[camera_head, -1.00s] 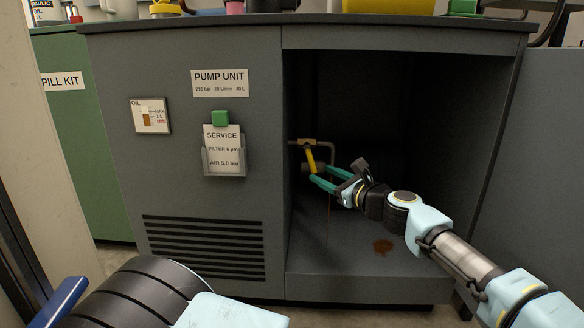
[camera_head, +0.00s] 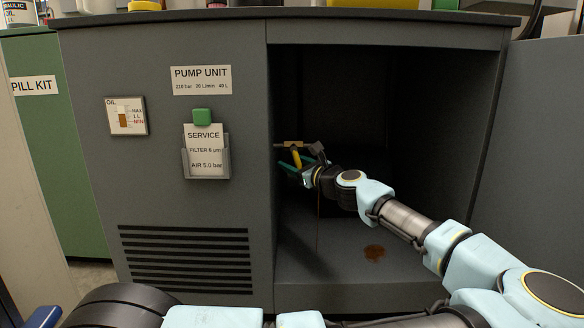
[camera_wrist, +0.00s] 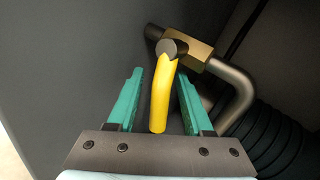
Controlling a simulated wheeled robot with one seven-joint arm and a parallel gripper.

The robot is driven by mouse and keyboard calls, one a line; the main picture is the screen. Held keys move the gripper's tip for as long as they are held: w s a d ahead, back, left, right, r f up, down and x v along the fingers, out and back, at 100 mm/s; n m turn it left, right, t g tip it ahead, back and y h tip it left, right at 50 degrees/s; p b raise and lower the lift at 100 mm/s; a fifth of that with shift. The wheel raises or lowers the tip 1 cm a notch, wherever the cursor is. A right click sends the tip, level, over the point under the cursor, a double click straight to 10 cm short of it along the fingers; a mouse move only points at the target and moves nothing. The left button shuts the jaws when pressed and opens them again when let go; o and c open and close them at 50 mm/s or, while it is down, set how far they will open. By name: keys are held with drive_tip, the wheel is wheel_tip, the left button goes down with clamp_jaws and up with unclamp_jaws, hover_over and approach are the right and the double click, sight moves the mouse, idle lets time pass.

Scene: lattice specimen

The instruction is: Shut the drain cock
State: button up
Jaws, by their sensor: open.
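The drain cock (camera_wrist: 200,48) is a brass valve body on a bent grey pipe inside the open bay of the pump unit, and it also shows in the head view (camera_head: 291,144). Its yellow lever (camera_wrist: 161,95) points down toward my palm in the wrist view; in the head view the lever (camera_head: 296,157) hangs down from the valve. My gripper (camera_wrist: 158,92) has its green fingers apart, one on each side of the lever, with a gap on both sides. In the head view my gripper (camera_head: 301,166) is partly hidden by my own wrist.
The bay wall (camera_wrist: 80,55) stands close to the left of my fingers. A ribbed dark hose (camera_wrist: 270,140) lies to the right. A brown oil patch (camera_head: 374,252) marks the bay floor (camera_head: 345,275), with a thin brown streak above it to the left. The bay's right side is clear.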

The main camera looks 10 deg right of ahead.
clamp_jaws()
idle(0.5)
idle(1.0)
